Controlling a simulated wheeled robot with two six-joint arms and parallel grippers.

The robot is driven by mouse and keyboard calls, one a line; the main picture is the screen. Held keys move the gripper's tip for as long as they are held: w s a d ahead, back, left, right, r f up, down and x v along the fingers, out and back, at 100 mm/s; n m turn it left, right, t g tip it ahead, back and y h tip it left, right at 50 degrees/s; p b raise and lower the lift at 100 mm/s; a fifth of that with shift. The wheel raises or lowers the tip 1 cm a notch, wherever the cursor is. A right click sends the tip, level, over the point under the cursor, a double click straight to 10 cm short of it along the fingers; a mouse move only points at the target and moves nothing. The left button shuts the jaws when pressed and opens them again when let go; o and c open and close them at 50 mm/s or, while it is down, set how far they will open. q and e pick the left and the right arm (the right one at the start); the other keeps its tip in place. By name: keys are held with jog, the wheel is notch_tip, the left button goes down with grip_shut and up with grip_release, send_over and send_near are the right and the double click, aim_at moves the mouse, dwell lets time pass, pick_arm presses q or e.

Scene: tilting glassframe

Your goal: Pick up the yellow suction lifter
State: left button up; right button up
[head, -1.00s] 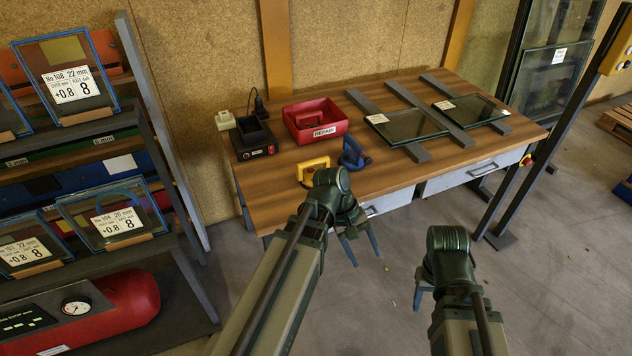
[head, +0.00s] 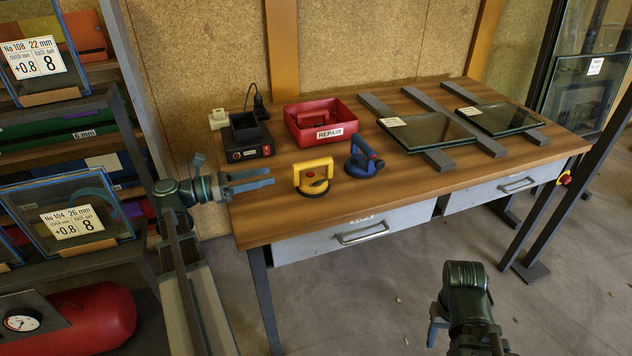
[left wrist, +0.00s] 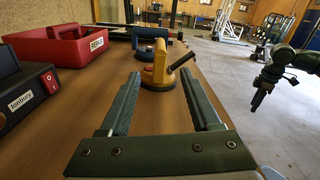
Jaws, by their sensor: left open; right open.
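The left fingers (left wrist: 165,90) also show in the left wrist view, apart from the lifter. My right gripper (head: 436,325) is low in front of the bench, away from the lifter; nothing shows in it.
A blue suction lifter (head: 364,160) stands just right of the yellow one. A red REPAIR box (head: 335,133) and a black device (head: 250,152) sit behind. Glass panes (head: 426,131) lie on grey bars at the right. A glass rack (head: 150,130) stands close left of my left arm.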

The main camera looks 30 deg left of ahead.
aim_at(293, 168)
pick_arm(q)
jog(key=x, duration=0.8)
jog(key=shift+w+d, duration=0.15)
jog(key=shift+w, duration=0.1)
jog(key=shift+r+p+x, duration=0.15)
jog(key=shift+p+x, duration=0.05)
jog(key=shift+x, duration=1.1)
jog(key=shift+r+p+x, duration=0.15)
jog(key=shift+x, duration=1.15)
grip_shut()
